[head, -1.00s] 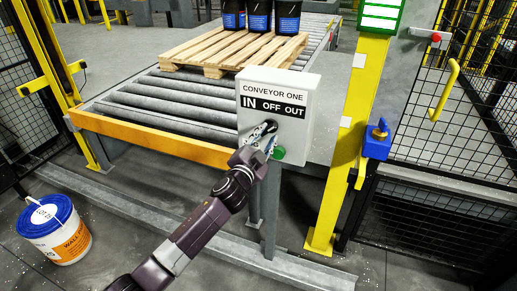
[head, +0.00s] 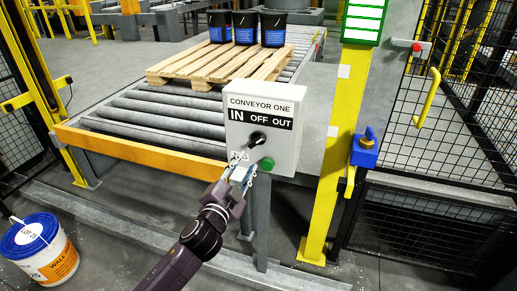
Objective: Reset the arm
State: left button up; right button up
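The grey control box (head: 288,150) labelled CONVEYOR ONE, IN OFF OUT, stands on a post in the middle of the head view. Its black selector knob (head: 257,138) sits below the label, with its handle slanted. My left gripper (head: 241,172) is just below the knob, in front of the box's lower edge. Its fingers look apart with nothing held, and it is clear of the knob. Whether a fingertip touches the box cannot be told. My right gripper is not in view.
A roller conveyor (head: 150,116) with an orange front beam carries a wooden pallet (head: 190,72) with black pails (head: 272,30). A white pail with a blue lid (head: 38,250) stands on the floor at left. A yellow post (head: 327,190) and mesh fence (head: 450,130) are at right.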

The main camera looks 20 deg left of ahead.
pick_arm(q)
jog(key=shift+f, duration=0.1)
jog(key=s+a+f+n+g, duration=0.1)
jog(key=s+f+g, duration=0.3)
jog(key=f, duration=0.9)
jog(key=s+a+f+n+g+y, duration=0.1)
jog(key=s+f, duration=0.4)
jog(key=f, duration=0.8)
jog(key=s+a+f+n+g, duration=0.1)
jog(key=s+a+f+g, duration=0.3)
jog(key=f, duration=0.9)
jog(key=s+d+f+n+g, duration=0.1)
jog(key=s+f+g, duration=0.1)
jog(key=s+f, duration=0.7)
jog(key=s+d+f+n+g, duration=0.1)
jog(key=s+d+f+g, duration=0.1)
jog(key=s+f, duration=0.75)
jog(key=s+f+n+g, duration=0.1)
jog(key=s+f+g, duration=0.1)
jog(key=s, duration=1)
jog(key=s+d+f+n+g, duration=0.1)
jog(key=s+f, duration=0.3)
jog(key=s, duration=0.9)
jog(key=shift+s+d+g, duration=0.25)
jog(key=shift+d+g, duration=0.05)
jog(key=shift+g, duration=0.2)
